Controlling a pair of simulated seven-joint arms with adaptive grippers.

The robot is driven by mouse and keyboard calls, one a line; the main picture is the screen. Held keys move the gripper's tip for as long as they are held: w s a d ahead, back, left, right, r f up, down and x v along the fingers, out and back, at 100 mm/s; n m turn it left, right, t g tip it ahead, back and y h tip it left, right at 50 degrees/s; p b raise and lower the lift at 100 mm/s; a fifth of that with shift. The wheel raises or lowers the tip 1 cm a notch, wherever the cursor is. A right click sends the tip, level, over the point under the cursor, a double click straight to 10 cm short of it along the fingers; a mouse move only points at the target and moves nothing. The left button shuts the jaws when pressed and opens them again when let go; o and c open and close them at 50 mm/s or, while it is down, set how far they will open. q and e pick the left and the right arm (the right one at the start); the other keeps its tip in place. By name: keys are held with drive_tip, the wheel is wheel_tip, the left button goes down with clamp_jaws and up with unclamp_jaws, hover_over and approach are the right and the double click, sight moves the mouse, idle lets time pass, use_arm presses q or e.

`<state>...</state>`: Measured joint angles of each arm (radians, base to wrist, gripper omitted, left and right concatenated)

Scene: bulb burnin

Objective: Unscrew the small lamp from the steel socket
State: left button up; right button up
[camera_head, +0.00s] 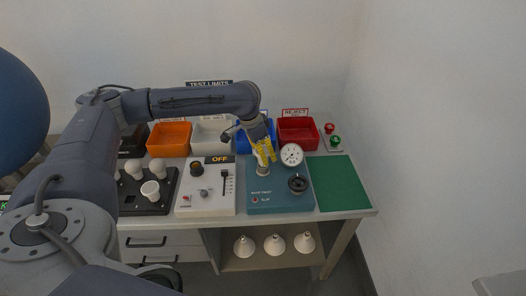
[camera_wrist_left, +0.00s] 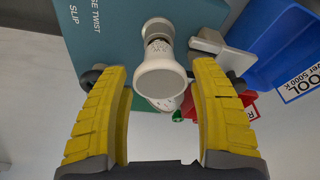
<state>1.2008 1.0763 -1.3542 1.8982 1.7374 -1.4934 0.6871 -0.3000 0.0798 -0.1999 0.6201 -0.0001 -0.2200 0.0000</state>
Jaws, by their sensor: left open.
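My left gripper (camera_head: 265,154) reaches down from above over the teal test base (camera_head: 280,203), its yellow fingers near a small pale fitting (camera_head: 262,171) there. In the left wrist view, the small white lamp (camera_wrist_left: 160,79) shows its round face toward the camera, with its narrower neck (camera_wrist_left: 158,43) running back to the teal base. The open fingers of my left gripper (camera_wrist_left: 162,85) stand on either side of the lamp, with visible gaps. The steel socket is hard to tell apart from the lamp's neck. My right gripper is not in view.
A white dial gauge (camera_head: 291,154) and a black knob (camera_head: 298,184) sit on the base, close to the gripper. Blue (camera_head: 243,143) and red (camera_head: 298,134) bins stand behind. A white OFF panel (camera_head: 206,196) is left, a bare green mat (camera_head: 338,184) right.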

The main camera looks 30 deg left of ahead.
use_arm(q)
drive_tip(key=shift+m, duration=0.6)
drive_tip(key=c, duration=1)
drive_tip(key=n+y, duration=0.1)
drive_tip(key=n, duration=0.5)
drive_tip(key=n+y, duration=0.1)
drive_tip(key=n, duration=0.2)
drive_tip(key=n+y, duration=0.1)
drive_tip(key=n, duration=0.1)
drive_tip(key=shift+d+n, duration=0.1)
drive_tip(key=shift+n, duration=0.3)
drive_tip(key=n+y, duration=0.1)
drive_tip(key=n, duration=0.4)
drive_tip(key=shift+r+g, duration=0.1)
drive_tip(key=shift+g, duration=0.2)
drive_tip(key=n+g, duration=0.1)
drive_tip(key=n, duration=0.5)
drive_tip(key=shift+y, duration=0.4)
